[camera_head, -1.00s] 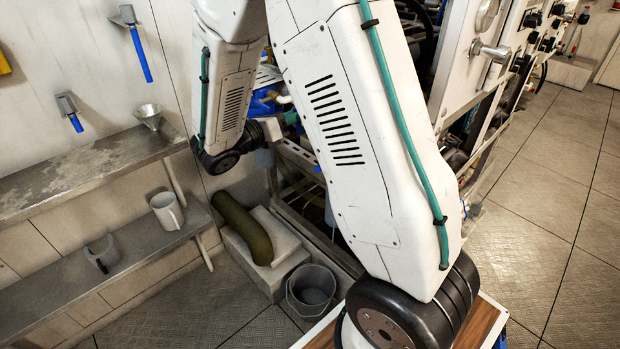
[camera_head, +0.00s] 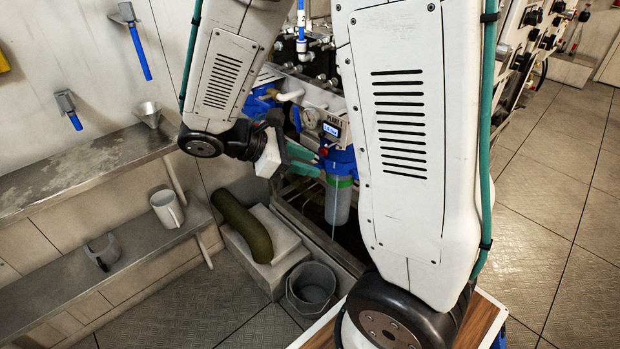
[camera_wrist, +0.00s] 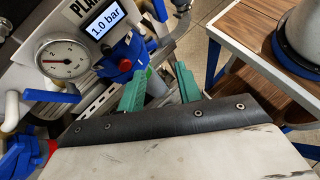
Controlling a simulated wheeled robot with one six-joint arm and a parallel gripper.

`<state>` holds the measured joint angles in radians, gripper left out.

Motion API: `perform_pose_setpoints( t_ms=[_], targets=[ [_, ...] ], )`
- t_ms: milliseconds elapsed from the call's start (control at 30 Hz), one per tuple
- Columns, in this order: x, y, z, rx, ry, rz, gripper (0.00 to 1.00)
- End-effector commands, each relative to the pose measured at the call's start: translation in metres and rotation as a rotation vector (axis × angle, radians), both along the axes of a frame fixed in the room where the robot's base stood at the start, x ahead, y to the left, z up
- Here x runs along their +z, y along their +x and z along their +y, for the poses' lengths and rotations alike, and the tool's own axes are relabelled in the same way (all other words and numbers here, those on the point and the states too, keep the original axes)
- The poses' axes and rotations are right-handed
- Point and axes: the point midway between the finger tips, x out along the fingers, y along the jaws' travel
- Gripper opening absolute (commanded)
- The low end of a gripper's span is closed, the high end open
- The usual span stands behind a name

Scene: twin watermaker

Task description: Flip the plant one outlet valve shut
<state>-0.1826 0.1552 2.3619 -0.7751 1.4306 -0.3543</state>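The plant one unit shows in the head view with a blue filter head (camera_head: 340,158), a display (camera_head: 331,129) and a gauge (camera_head: 310,118). In the wrist view, the display (camera_wrist: 103,20) reads 1.0 bar under a partly cut-off "PLA" label. My gripper (camera_wrist: 158,82) has green fingers spread apart, with nothing visible held, near the filter. In the head view, my gripper (camera_head: 308,160) is left of and close to the filter bowl (camera_head: 338,198).
More blue parts (camera_wrist: 20,150) sit at the wrist view's lower left. A shelf (camera_head: 90,170) with a funnel (camera_head: 148,115) stands along the left wall. A bucket (camera_head: 312,288) and a green cylinder (camera_head: 242,225) are below. Floor at right is clear.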

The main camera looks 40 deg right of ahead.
Motion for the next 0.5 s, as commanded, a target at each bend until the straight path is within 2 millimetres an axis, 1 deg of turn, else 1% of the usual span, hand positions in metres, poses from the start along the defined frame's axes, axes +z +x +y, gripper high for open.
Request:
perform_pose_setpoints(
  t_ms=[33, 200, 500],
  targets=[
    [0.003, -0.008, 0.003, -0.046, 0.027, -0.044, 0.35],
    [0.007, -0.032, 0.017, -0.196, 0.115, -0.176, 0.35],
    [0.018, -0.063, 0.043, -0.443, 0.26, -0.383, 0.35]
  ],
)
